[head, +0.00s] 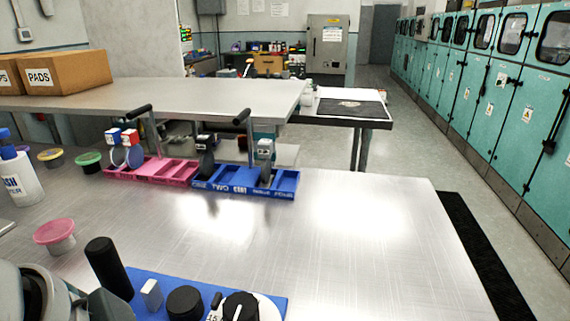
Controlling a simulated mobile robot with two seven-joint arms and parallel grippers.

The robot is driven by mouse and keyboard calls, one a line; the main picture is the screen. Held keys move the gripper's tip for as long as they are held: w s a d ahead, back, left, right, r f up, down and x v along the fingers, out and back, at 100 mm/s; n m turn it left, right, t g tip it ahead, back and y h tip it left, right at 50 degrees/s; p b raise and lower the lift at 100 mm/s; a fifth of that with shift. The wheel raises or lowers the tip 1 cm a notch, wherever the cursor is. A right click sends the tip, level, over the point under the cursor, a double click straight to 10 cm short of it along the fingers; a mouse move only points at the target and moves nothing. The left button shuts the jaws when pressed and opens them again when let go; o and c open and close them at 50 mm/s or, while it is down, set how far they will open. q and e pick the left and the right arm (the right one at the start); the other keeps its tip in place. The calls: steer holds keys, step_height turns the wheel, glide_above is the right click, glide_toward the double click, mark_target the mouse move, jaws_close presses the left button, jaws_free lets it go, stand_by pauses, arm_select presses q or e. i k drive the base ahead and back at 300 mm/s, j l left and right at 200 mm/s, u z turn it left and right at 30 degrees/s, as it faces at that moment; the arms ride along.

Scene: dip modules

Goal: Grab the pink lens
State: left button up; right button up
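A pink rack (172,172) stands on the metal table left of centre, with a black-ended upright handle. At its left end, round lenses (135,156) hang under clips, one blue and white (113,136), one red and white (130,137). These lenses look bluish-grey; I cannot make out a clearly pink lens. A blue rack (240,189) touches or nearly touches the pink one on its right. It holds dark round lenses (207,165) under dark and grey-white clips (265,148). Neither of my grippers can be made out in the head view.
Tubs with pink (54,231), green (88,159) and yellow (50,154) lids and a white bottle (20,179) stand at left. A blue-based device (150,276) with black knobs fills the front. The table's right half is clear. Cardboard boxes (68,72) sit behind.

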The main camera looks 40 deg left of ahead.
mark_target(52, 232)
steer(key=i+u, duration=0.15)
steer(key=u, duration=0.25)
steer(key=i+l+u, duration=0.1)
steer(key=u, duration=0.35)
steer(key=i+l+u, duration=0.1)
steer(key=u, duration=0.3)
steer(key=l+u, duration=0.25)
steer(key=u, duration=0.2)
steer(key=i+l+u, duration=0.1)
steer(key=l+u, duration=0.15)
steer(key=u, duration=0.15)
